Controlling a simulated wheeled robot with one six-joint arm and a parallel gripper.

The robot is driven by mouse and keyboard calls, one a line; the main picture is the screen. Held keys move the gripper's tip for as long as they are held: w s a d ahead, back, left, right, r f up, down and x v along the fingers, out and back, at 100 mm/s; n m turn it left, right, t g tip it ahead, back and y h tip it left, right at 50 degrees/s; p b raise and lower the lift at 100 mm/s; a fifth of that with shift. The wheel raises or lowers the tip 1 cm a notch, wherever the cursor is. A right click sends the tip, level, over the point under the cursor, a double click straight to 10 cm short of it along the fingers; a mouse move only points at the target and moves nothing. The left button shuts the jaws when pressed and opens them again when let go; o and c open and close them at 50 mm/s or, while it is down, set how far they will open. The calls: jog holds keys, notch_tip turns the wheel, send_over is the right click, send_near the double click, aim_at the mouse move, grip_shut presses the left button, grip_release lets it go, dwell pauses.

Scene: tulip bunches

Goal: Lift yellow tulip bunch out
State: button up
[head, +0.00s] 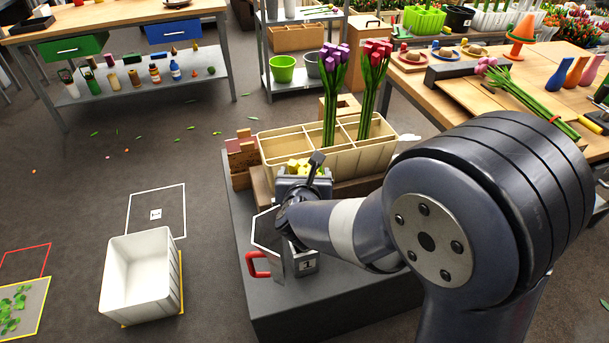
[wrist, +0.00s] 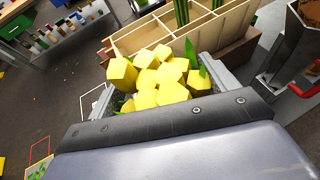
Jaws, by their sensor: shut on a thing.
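The yellow tulip bunch (wrist: 158,76) fills the middle of the wrist view, heads toward the camera, with a few green leaves showing. My gripper (head: 303,180) is shut on it, with a grey jaw on either side. In the head view only a little of the yellow heads (head: 298,164) shows above my gripper. The cream divided crate (head: 345,163) is right by the bunch. The yellow stems are hidden, so I cannot tell whether they are still inside a compartment.
A purple bunch (head: 331,95) and a red-pink bunch (head: 371,90) stand upright in the crate. A grey stand (head: 243,212) carries the crate and a red-handled item (head: 257,265). An empty white bin (head: 140,278) is on the floor at left. Floor around it is mostly clear.

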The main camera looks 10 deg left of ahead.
notch_tip(320, 180, up, 37)
jog(key=p, duration=2.7)
jog(key=shift+f, duration=0.15)
